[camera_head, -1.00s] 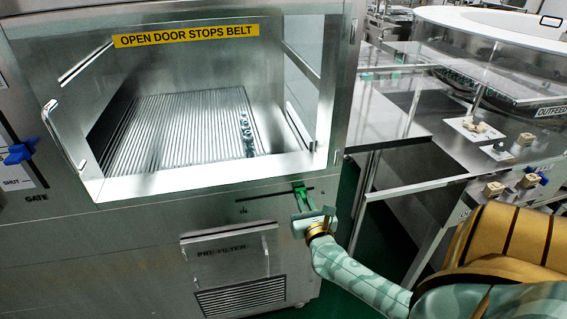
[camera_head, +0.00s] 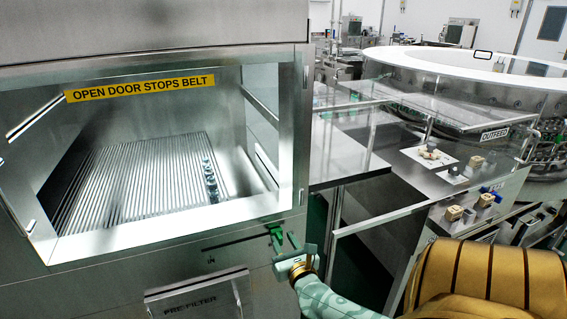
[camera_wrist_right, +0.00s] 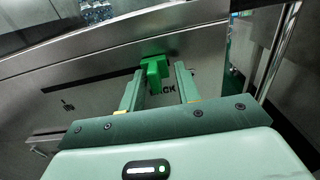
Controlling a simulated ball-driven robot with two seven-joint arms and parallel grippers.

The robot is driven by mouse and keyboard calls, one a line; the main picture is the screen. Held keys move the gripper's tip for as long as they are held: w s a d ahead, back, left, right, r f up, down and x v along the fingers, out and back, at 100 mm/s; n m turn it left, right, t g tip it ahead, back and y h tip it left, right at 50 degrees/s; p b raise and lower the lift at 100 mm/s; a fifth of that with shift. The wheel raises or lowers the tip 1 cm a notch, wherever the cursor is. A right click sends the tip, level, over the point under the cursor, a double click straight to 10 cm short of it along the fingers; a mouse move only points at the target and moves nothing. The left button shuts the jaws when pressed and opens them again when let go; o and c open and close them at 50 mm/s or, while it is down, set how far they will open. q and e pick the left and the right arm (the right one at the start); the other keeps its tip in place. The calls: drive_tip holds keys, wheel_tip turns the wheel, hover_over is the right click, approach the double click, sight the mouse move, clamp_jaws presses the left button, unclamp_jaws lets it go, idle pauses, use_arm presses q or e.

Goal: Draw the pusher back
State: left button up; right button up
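The pusher's green knob (camera_head: 277,235) sticks out of a dark slot in the washer's front, below the window. It sits near the slot's right end; "IN" is marked at the left end. The right wrist view shows the knob (camera_wrist_right: 154,73) close up, with the letters "CK" showing beside it. My right gripper (camera_head: 286,243) is at the knob. In the right wrist view the gripper's fingers (camera_wrist_right: 157,76) stand apart, with the knob between or just beyond their tips and clear space on its right. My left gripper is out of view.
Behind the window, a row of small glass vials (camera_head: 210,178) stands on the ribbed belt (camera_head: 140,185). The pre-filter panel (camera_head: 200,300) is below the slot.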

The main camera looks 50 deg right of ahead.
drive_tip(key=shift+a, duration=0.1)
drive_tip(key=p+v, duration=0.1)
drive_tip(key=v, duration=1.5)
drive_tip(key=shift+s, duration=0.25)
